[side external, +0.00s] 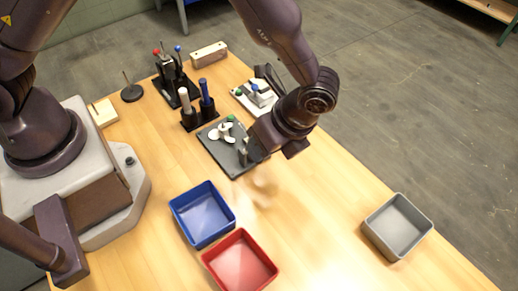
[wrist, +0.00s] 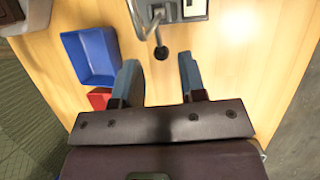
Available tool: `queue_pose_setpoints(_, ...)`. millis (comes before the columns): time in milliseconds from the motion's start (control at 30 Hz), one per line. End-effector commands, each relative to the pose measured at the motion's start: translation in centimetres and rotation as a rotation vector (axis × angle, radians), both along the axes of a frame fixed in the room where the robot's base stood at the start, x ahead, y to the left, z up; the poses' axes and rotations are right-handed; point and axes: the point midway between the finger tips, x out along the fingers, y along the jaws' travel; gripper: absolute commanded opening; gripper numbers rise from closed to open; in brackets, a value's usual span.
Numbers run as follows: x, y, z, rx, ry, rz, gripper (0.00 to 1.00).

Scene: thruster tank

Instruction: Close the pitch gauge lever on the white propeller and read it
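The white propeller (side external: 213,136) with a green knob (side external: 231,118) sits on a dark grey gauge plate (side external: 219,162) near the middle of the table. My gripper (side external: 258,158) is at the right side of that plate, partly covering it. In the wrist view, my gripper (wrist: 160,80) has its two blue-grey fingers spread apart with nothing held. A metal lever (wrist: 155,27) with a black ball end (wrist: 161,53) shows just beyond the fingertips, in line with the gap between them. The propeller's contact with the gauge is hidden, and I cannot read the gauge.
A blue tray (side external: 177,207), a red tray (side external: 210,257) and a grey tray (side external: 428,221) stand on the table. A black holder (side external: 188,124) with white and blue posts and another plate (side external: 241,96) are behind. The table between red and grey trays is clear.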

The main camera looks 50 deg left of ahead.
Motion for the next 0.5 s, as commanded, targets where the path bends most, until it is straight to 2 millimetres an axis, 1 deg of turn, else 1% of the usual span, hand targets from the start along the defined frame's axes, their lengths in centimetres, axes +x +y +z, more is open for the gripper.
queue_pose_setpoints(33,-0.2,0.4,-0.8,0.002,0.003,0.001,0.38)
queue_pose_setpoints(100,-0.4,0.8,-1.7,0.002,0.003,0.001,0.38)
queue_pose_setpoints(200,-0.6,1.1,-2.6,0.002,0.001,-0.001,0.38)
queue_pose_setpoints(333,-0.7,1.3,-3.1,0.000,0.000,0.000,0.38)
queue_pose_setpoints(500,-0.7,1.4,-3.2,0.000,-0.001,0.001,0.38)
